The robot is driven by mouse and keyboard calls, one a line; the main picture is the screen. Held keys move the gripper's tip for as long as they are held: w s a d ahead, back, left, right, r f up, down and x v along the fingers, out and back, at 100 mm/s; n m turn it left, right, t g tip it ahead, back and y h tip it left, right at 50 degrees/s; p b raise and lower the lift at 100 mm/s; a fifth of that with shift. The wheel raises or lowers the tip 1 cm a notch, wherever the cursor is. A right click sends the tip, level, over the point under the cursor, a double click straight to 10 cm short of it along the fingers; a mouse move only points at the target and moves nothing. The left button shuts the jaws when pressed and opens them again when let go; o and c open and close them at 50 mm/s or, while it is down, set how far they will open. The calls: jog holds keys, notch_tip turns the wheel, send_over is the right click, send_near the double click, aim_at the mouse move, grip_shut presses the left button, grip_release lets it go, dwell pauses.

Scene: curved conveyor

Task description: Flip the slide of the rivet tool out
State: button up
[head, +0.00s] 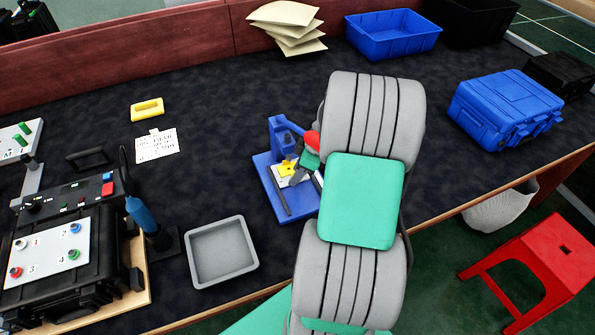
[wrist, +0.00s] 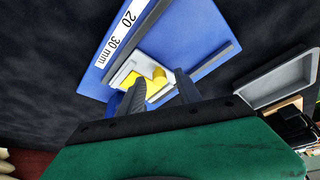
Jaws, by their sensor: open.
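The rivet tool is a blue press with a flat blue base (head: 270,190) and an upright blue column (head: 283,136) with a red part at its top right. Its light slide (head: 297,180) carries a yellow piece (head: 288,169) and sits low on the base. In the wrist view the slide (wrist: 122,75) and the yellow piece (wrist: 155,80) show by my fingers. My gripper (wrist: 160,90) is open, with a dark finger on either side of the yellow piece. I cannot tell whether the fingers touch the slide. In the head view my arm hides the tool's right side.
A grey tray (head: 222,285) lies left of the tool's front. A blue-handled tool (head: 143,214) stands by a black case (head: 62,295). A paper note (head: 155,146) and a yellow block (head: 147,110) lie farther back. A blue case (head: 505,105) is at right. Dark tabletop behind the tool is clear.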

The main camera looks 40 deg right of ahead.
jog(key=shift+c, duration=0.2)
grip_shut()
dwell(1.1)
